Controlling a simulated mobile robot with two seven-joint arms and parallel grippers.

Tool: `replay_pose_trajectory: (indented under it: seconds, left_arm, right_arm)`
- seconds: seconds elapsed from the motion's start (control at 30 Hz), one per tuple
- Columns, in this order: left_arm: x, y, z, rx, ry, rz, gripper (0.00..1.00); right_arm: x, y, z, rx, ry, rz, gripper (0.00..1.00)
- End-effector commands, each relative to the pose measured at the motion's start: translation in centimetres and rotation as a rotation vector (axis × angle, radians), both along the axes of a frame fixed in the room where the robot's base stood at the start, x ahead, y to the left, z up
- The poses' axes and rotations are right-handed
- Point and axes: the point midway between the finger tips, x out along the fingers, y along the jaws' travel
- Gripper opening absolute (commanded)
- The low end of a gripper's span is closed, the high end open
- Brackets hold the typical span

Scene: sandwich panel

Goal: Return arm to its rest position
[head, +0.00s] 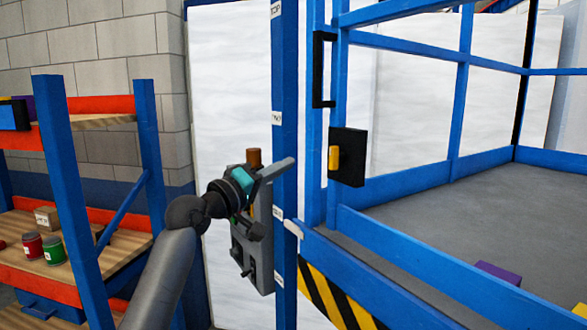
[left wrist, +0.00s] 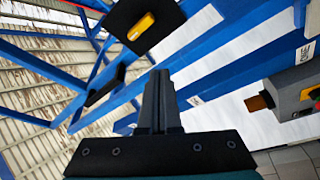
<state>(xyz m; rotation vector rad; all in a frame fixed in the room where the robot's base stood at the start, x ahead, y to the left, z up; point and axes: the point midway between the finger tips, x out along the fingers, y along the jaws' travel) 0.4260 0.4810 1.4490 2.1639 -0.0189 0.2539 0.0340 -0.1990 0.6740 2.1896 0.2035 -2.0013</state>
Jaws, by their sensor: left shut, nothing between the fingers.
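My left arm (head: 165,275) comes in from the bottom left of the head view and reaches up toward a blue post (head: 285,100). My left gripper (head: 290,162) is shut and empty, its fingers pointing to the right across the post. In the left wrist view the shut fingers (left wrist: 158,78) point up, with nothing between them. A grey control box (head: 262,235) with a brown knob on top is partly hidden behind the gripper; it also shows at the right of the left wrist view (left wrist: 292,95). I cannot tell whether the gripper touches the post. My right gripper is not in view.
A black plate with a yellow switch (head: 347,157) and a black handle (head: 322,70) are on the blue cage frame at right. A yellow-black striped panel (head: 325,300) is below. A blue-orange shelf (head: 55,180) with cans stands left of my arm.

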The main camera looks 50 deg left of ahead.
Motion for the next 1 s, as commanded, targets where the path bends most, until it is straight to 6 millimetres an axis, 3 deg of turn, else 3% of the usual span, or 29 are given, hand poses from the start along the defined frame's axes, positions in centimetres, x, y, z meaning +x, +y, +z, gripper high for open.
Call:
replay_pose_trajectory:
  seconds: [0.33, 0.77, 0.87, 0.97, 1.0]
  left_arm:
    - [-0.8, -0.1, 0.0, 0.0, 0.0, 0.0, 0.0]
    - [-0.7, -0.1, -0.1, 0.0, 0.002, 0.001, 0.0]
    - [-0.2, 0.3, -1.8, -0.007, 0.026, 0.012, 0.0]
    - [1.0, 1.3, -6.3, -0.017, 0.091, 0.042, 0.0]
    - [1.6, 1.8, -8.8, -0.018, 0.127, 0.058, 0.0]
  right_arm:
    - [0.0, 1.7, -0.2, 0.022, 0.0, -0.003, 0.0]
    - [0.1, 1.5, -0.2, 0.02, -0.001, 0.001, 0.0]
    - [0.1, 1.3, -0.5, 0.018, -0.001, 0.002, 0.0]
    - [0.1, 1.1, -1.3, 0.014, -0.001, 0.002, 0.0]
    - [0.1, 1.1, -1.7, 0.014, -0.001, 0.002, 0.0]
